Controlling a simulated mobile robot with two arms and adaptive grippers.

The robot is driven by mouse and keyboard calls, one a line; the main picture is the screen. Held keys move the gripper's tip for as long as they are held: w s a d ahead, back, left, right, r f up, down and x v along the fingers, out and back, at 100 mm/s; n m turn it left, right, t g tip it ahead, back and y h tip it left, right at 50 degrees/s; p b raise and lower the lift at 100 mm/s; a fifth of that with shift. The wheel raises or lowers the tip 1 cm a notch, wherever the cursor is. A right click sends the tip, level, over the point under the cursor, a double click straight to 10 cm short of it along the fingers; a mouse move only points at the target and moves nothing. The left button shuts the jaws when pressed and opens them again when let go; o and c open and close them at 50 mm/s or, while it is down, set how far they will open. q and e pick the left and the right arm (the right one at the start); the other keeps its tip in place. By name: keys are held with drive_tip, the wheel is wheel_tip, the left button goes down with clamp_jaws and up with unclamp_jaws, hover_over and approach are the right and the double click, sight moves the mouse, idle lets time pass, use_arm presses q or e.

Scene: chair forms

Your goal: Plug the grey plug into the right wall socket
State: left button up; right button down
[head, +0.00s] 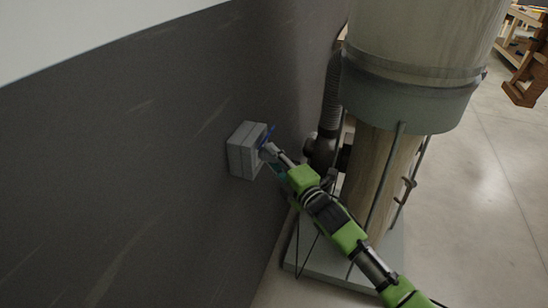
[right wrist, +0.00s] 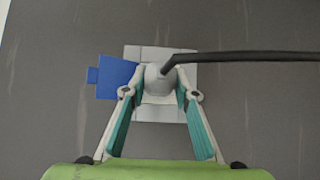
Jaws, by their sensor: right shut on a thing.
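The grey wall socket box (head: 241,151) is fixed to the dark wall in the head view. In the right wrist view, the box (right wrist: 148,114) is partly covered by the plug and my fingers. My right gripper (head: 267,152) is at the front of the box, on its right side. The right wrist view shows my gripper (right wrist: 159,92) shut on the grey plug (right wrist: 155,77), with the plug in front of the box. I cannot tell whether the plug sits in a socket opening. A black cable (right wrist: 250,57) runs from the plug to the right. My left gripper is not in view.
A blue piece (right wrist: 116,78) is at the left of the plug, partly over the box; it also shows in the head view (head: 268,135). A large cylindrical machine (head: 415,60) with a dark hose (head: 332,95) stands close to the right of my right arm. Open floor lies farther right.

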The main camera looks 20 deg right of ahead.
drive_tip(key=shift+w+a+r, duration=0.1)
drive_tip(key=shift+w+a, duration=0.15)
drive_tip(key=shift+a, duration=0.2)
idle(1.0)
drive_tip(key=c, duration=1.9)
unclamp_jaws()
drive_tip(key=o, duration=0.3)
drive_tip(key=shift+w+a, duration=0.1)
drive_tip(key=shift+w, duration=0.05)
drive_tip(key=shift+o, duration=0.2)
